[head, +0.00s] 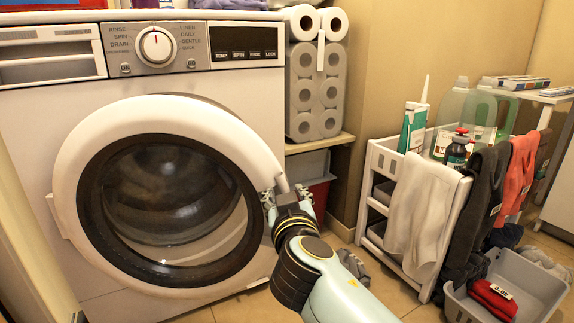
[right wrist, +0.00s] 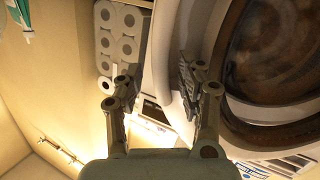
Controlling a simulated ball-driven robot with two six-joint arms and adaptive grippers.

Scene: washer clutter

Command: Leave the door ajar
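The washer door (head: 222,128) is a round white ring with a dark inner ring and a glass bowl. It stands a little out from the washer front (head: 25,130), with a dark gap showing behind its upper right edge. My right gripper (head: 286,196) is at the door's right edge, its fingers spread to either side of the white rim. In the right wrist view the open fingers (right wrist: 160,85) stand apart with the white rim (right wrist: 160,45) between them, and the right finger is close to the glass side. Firm contact cannot be told. My left gripper is not seen.
Paper rolls (head: 318,80) stand on a shelf right of the washer. A white cart (head: 375,190) with bottles and hanging cloths stands farther right. A grey basket (head: 535,290) with clothes is on the floor. A wall is close at the left.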

